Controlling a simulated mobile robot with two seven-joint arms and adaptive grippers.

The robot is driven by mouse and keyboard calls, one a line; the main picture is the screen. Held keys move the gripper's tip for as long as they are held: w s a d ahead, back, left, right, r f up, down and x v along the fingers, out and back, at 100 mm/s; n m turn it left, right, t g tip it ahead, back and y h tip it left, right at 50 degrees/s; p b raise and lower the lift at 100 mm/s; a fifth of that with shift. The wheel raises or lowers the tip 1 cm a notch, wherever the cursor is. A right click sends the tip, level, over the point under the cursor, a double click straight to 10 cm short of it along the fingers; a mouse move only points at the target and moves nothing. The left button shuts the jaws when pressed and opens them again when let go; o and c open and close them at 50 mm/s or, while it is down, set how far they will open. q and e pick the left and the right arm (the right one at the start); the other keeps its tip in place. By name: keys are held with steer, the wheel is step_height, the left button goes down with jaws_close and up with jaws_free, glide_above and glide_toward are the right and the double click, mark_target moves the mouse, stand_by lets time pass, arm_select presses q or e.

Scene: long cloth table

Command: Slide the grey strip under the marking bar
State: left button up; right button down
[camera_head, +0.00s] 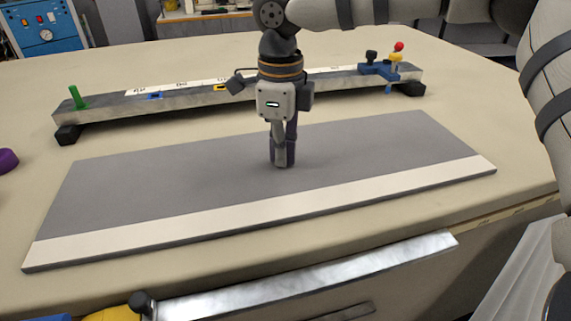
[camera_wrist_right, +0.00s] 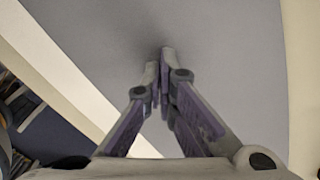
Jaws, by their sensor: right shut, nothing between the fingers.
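The grey strip (camera_head: 190,185) is a long flat board with a white band along its near edge, lying slightly askew on the table. It also fills most of the right wrist view (camera_wrist_right: 235,70). The marking bar (camera_head: 190,103) stands behind it on black end feet, with a pale scale and coloured markers; bare table shows between the two. My right gripper (camera_head: 282,163) points down at the middle of the strip, shut and empty. In the right wrist view its fingertips (camera_wrist_right: 161,62) are together, at or just above the grey surface; contact is unclear. My left gripper is not in view.
A green peg (camera_head: 77,98) stands at the bar's left end, and a blue clamp with a red-tipped lever (camera_head: 380,69) at its right. A metal rail (camera_head: 310,277) runs along the table's front edge. A purple object (camera_head: 7,160) lies at far left. The cloth table (camera_head: 470,110) is clear at right.

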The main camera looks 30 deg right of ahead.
steer(key=shift+w+d+b, duration=0.3)
steer(key=shift+w+b, duration=0.05)
steer(key=shift+w, duration=0.85)
steer(key=shift+w+d+b, duration=0.25)
steer(key=shift+w+b, duration=0.1)
steer(key=shift+w, duration=0.85)
steer(key=shift+w+d+b, duration=0.3)
steer(key=shift+w+b, duration=0.05)
steer(key=shift+w, duration=0.85)
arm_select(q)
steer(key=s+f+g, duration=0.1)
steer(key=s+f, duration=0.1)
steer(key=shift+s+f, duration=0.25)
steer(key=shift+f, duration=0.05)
arm_select(e)
steer(key=shift+s+a+r+p, duration=0.15)
steer(key=shift+r+p, duration=0.3)
steer(key=shift+r, duration=0.6)
steer(key=shift+s+d+r+p, duration=0.1)
steer(key=shift+s+r+p, duration=0.25)
steer(key=shift+r, duration=0.7)
steer(key=shift+s+a+r+p, duration=0.1)
steer(key=shift+r+p, duration=0.4)
steer(key=shift+r, duration=0.55)
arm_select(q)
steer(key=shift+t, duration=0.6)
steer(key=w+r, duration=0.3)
arm_select(e)
steer(key=shift+f, duration=0.15)
